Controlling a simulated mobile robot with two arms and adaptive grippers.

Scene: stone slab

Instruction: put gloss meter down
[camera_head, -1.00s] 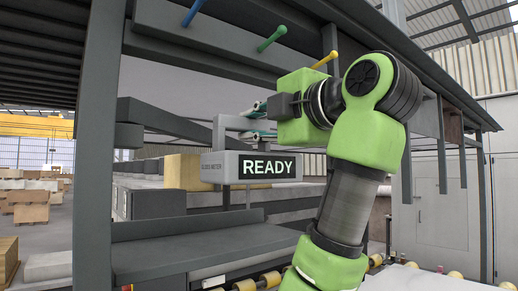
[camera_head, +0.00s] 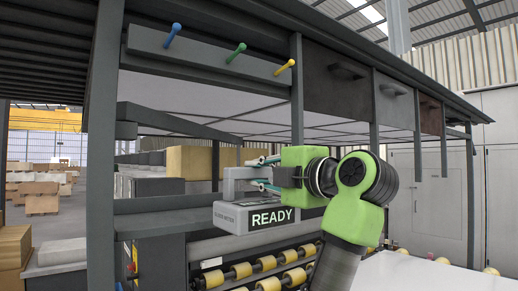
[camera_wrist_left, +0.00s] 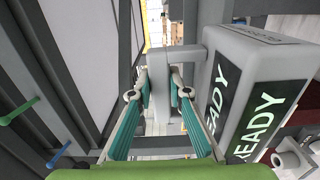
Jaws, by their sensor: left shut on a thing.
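The gloss meter (camera_head: 239,221) is a grey box with a black display reading "READY" and a grey handle on top. In the head view it hangs near the middle, under my left gripper (camera_head: 258,174). The left gripper's teal fingers are shut on the meter's handle, which also shows in the left wrist view between the fingertips (camera_wrist_left: 160,88). The meter body (camera_wrist_left: 245,85) fills the right of that view, its lettering turned. The meter looks roughly level. I cannot tell whether its underside touches anything. My right gripper is not in view.
A grey ledge (camera_head: 160,223) runs left of and behind the meter. Yellow-ringed rollers (camera_head: 265,264) lie below. A rail with blue, green (camera_head: 236,54) and yellow pegs is overhead. Grey posts (camera_head: 98,150) frame the station, and a white surface (camera_head: 420,275) is at the right.

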